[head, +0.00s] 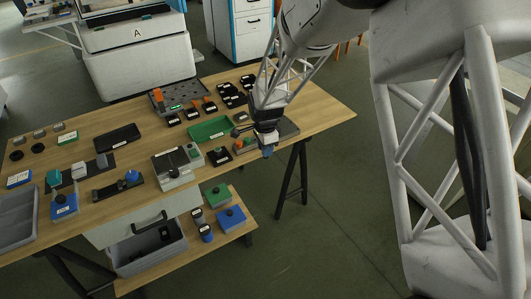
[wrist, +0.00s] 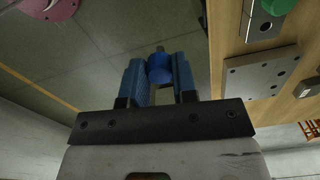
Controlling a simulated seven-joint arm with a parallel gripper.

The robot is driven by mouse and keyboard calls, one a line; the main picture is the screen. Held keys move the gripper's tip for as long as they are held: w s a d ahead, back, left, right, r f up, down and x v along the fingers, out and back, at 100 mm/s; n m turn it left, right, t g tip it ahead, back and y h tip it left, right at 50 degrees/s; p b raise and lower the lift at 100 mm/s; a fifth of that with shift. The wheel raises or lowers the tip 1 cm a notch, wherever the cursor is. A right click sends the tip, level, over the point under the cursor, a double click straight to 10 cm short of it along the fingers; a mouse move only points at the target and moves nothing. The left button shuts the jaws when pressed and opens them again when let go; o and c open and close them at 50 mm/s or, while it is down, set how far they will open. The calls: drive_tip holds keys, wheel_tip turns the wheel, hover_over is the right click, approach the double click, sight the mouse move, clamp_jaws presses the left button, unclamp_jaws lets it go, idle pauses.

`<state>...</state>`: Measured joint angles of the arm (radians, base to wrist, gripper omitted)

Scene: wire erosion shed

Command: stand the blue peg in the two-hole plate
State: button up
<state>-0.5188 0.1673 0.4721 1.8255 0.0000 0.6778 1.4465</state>
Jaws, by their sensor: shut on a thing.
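In the wrist view the blue peg (wrist: 160,68) sits between the two blue fingers of my gripper (wrist: 159,80), which is shut on it. The peg's narrower end points away from the gripper. In the head view my gripper (head: 267,150) hangs by the table's front edge near its right end; the peg cannot be told from the fingers there. In the wrist view a grey metal plate (wrist: 250,28) at upper right shows a dark round hole and a green round part. It may be the two-hole plate; I cannot tell. The peg is apart from it.
A grey block with small holes (wrist: 262,75) lies on the wooden table (head: 318,108). Open floor (head: 330,200) lies in front.

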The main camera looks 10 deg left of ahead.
drive_tip(key=w+a+r, duration=0.1)
drive_tip(key=w, duration=1)
drive_tip(key=w+a+r+n, duration=0.1)
drive_tip(key=w+a, duration=0.1)
drive_tip(key=w, duration=1)
drive_tip(key=shift+a+r+n, duration=0.25)
drive_tip(key=shift+r+n, duration=0.05)
drive_tip(key=shift+r, duration=0.1)
drive_tip(key=shift+f, duration=0.2)
drive_tip(key=shift+f, duration=2.35)
drive_tip(key=shift+f, duration=1.35)
drive_tip(key=o, duration=1)
drive_tip(key=shift+r, duration=0.15)
